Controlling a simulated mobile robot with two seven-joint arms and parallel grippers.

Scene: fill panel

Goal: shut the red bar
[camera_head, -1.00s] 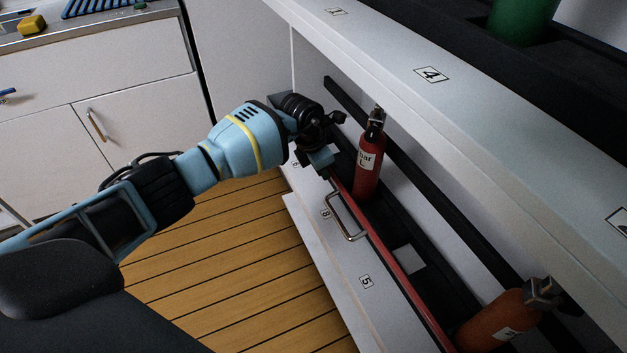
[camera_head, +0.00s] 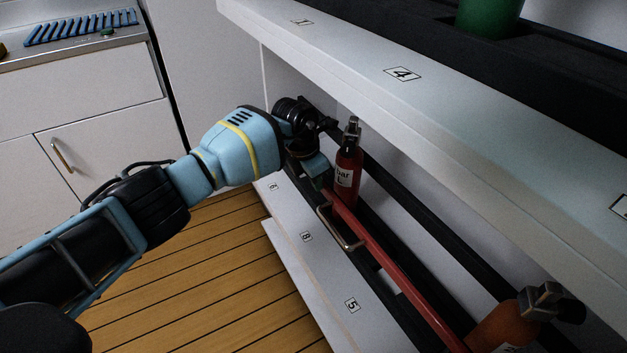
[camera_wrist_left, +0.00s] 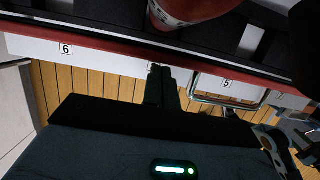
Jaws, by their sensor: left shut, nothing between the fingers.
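The red bar (camera_head: 385,252) runs along the front of the lower shelf, with a metal handle (camera_head: 340,229) on its outer side. A dark strip shows between the bar and the white panel front. In the left wrist view the bar (camera_wrist_left: 100,43) crosses the top, with the handle (camera_wrist_left: 230,97) to the right. My left gripper (camera_head: 318,180) is shut and empty at the far end of the bar. In the wrist view its fingers (camera_wrist_left: 160,80) overlap the bar's lower edge; I cannot tell whether they touch it. My right gripper is out of view.
A red bottle (camera_head: 347,178) stands behind the bar, close to my left gripper. An orange bottle (camera_head: 497,325) is at the near end. The white upper shelf (camera_head: 430,105) overhangs them. The wooden floor (camera_head: 200,270) is clear.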

